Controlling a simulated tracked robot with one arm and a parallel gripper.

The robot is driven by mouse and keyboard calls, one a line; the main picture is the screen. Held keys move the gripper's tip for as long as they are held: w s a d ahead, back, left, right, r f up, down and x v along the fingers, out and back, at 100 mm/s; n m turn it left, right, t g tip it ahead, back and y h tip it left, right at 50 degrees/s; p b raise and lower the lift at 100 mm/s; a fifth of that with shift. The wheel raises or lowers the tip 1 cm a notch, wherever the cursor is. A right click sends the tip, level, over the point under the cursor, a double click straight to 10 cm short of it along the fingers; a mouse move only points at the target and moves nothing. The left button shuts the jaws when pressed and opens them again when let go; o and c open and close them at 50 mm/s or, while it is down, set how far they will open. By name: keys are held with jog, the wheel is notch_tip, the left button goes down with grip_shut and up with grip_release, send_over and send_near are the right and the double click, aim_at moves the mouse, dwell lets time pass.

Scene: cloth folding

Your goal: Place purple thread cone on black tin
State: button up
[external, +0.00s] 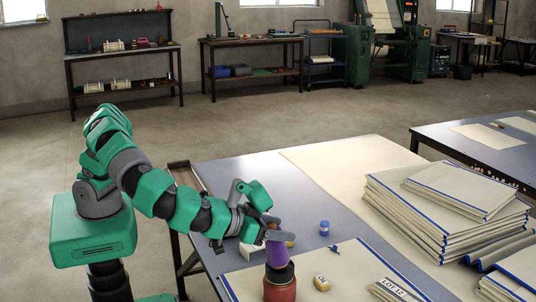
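A purple thread cone (277,254) stands upright near the front edge of the table, its narrow top directly under my gripper (274,233). Below the cone is a round tin with a dark upper part (279,272) and a red body (280,291). The cone's base appears to meet the dark top, but I cannot tell whether it rests there or is held just above. My gripper's fingers are at the cone's top; whether they are closed on it is too small to tell.
On the table (230,176) are a blue spool (324,228), a tan marked block (322,283) and a pale block (250,251) behind the cone. Folded cloth stacks (440,215) fill the right side. The far left of the tabletop is clear.

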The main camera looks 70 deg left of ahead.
jog(key=v, duration=1)
jog(key=shift+s+p, duration=0.4)
jog(key=shift+r, duration=0.1)
jog(key=w+a+r+n+g+y, duration=0.1)
jog(key=w+a+r, duration=1)
jog(key=a, duration=0.2)
jog(key=w+a+r+n+g+y, duration=0.1)
jog(key=w+a+r, duration=0.9)
jog(key=a+r, duration=0.25)
jog(key=s+a+r+t, duration=0.1)
jog(key=s+a+r, duration=0.1)
jog(key=a+r, duration=0.4)
jog(key=s+a+r+m+t+h, duration=0.1)
jog(key=a+r, duration=0.6)
jog(key=a, duration=0.9)
jog(key=s+a+r+m+t+h, duration=0.1)
jog(key=s+a+r+t, duration=0.1)
jog(key=a+r, duration=0.4)
jog(key=s+a, duration=0.1)
jog(key=a, duration=0.4)
jog(key=shift+r, duration=0.2)
